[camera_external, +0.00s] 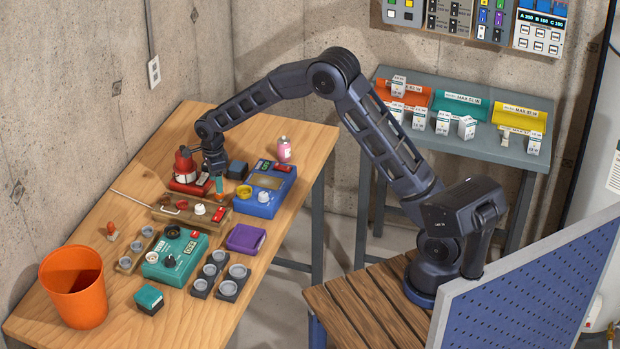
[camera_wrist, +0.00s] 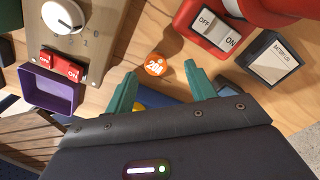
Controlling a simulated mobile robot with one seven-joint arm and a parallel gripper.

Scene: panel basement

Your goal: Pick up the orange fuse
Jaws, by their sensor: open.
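The orange fuse, a round orange top marked 20A (camera_wrist: 154,65), stands on the wooden table in the wrist view. It sits between the tips of my gripper's two teal fingers (camera_wrist: 160,72), with a visible gap on each side. In the external view my gripper (camera_external: 219,187) points down over the table between the tan switch box and the blue device. A small bit of orange shows at its fingertips there, but the fuse is mostly hidden. My gripper is open and empty.
Close by are the tan switch box (camera_wrist: 85,25), a red switch unit (camera_wrist: 213,30), a dark battery box (camera_wrist: 268,58), a purple open box (camera_wrist: 52,92) and the blue device (camera_external: 262,190). An orange bucket (camera_external: 75,290) stands at the table's near left.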

